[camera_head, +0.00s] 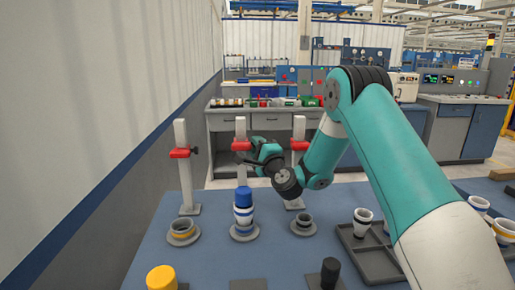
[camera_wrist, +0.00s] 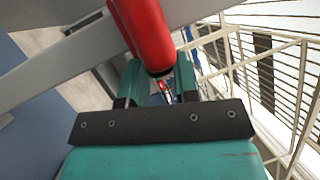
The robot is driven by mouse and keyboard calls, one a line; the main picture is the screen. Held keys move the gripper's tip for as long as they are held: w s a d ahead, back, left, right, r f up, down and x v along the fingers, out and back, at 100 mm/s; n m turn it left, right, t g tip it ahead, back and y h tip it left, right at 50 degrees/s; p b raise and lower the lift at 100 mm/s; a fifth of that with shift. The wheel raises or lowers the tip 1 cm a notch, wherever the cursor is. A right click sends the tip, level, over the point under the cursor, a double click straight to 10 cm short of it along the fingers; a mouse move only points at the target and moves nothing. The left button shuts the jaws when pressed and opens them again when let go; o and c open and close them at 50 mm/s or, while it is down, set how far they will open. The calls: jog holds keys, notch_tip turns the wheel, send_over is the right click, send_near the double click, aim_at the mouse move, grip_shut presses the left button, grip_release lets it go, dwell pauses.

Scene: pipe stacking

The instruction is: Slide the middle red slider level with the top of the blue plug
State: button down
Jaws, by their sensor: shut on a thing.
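The middle red slider (camera_head: 241,145) is on the middle white post (camera_head: 240,127), high up near the top. The blue plug (camera_head: 243,196) tops a white and blue pipe stack (camera_head: 243,216) in front of that post. In the picture the slider appears clearly above the plug's top. My gripper (camera_head: 247,158) reaches in from the right and is shut on the middle slider. In the wrist view the red slider (camera_wrist: 148,38) fills the space between the teal fingers (camera_wrist: 158,84). The exact contact is partly hidden.
Red sliders also sit on the left post (camera_head: 181,153) and right post (camera_head: 299,145). A grey pipe stack (camera_head: 304,221) and a yellow-banded one (camera_head: 182,231) flank the middle stack. A yellow plug (camera_head: 161,278) stands at front left; a grey tray (camera_head: 350,238) lies right.

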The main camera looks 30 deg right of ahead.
notch_tip(320, 180, down, 7)
jog(key=b, duration=0.6)
jog(key=shift+f, duration=0.15)
jog(key=c, duration=1.1)
grip_release()
jog(key=shift+c, duration=0.2)
